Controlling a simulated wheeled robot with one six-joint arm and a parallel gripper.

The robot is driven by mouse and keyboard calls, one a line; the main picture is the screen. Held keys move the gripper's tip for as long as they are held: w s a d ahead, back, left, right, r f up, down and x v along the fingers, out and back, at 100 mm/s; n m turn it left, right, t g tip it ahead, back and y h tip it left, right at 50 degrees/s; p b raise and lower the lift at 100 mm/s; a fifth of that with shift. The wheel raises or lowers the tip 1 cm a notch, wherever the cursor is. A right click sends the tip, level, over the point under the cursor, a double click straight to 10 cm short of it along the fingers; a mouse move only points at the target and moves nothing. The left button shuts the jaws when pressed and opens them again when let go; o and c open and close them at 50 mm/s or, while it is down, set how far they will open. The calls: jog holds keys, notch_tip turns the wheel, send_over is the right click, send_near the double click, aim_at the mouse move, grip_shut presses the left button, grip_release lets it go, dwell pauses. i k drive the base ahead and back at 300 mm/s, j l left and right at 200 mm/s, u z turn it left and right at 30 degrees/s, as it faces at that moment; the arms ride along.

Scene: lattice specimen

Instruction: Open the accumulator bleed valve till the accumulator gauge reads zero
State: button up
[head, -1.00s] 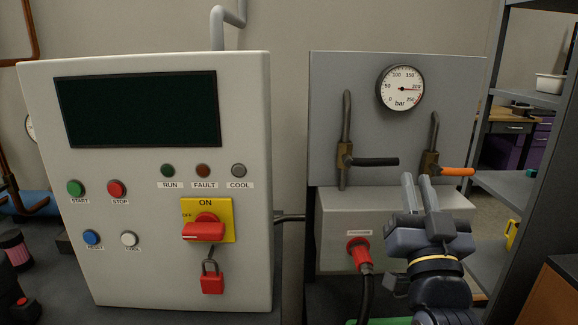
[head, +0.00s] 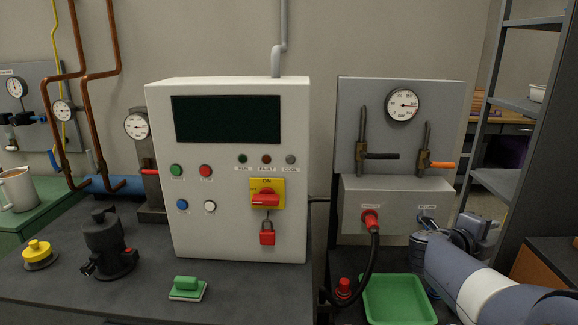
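The gauge (head: 403,105), marked in bar, is on the upper part of a grey panel (head: 350,110). Its needle points right, toward the high end of the scale. Below it are two pipe valves with level handles pointing right: one with a black handle (head: 383,156) on the left, one with an orange handle (head: 441,165) on the right. No label shows which is the bleed valve.
A red plug with a black hose (head: 371,222) is on the box under the valves. A green tray (head: 399,298) lies below. A control cabinet (head: 228,235) with a red switch and padlock stands left. Shelving (head: 507,105) stands close on the right.

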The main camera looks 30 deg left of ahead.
aim_at(143, 170)
jog(key=k+u, duration=0.2)
jog(key=u, duration=0.25)
jog(key=k+j+u, duration=0.1)
jog(key=u, duration=0.4)
jog(key=i+j, duration=0.1)
jog(key=j, duration=0.25)
jog(key=i+j+u, duration=0.1)
jog(key=j, duration=0.25)
jog(key=i+j, duration=0.1)
jog(key=j, duration=0.25)
jog(key=i+j+u, duration=0.1)
jog(key=j, duration=0.25)
jog(key=i+j+u, duration=0.1)
jog(key=j, duration=0.25)
jog(key=i, duration=0.05)
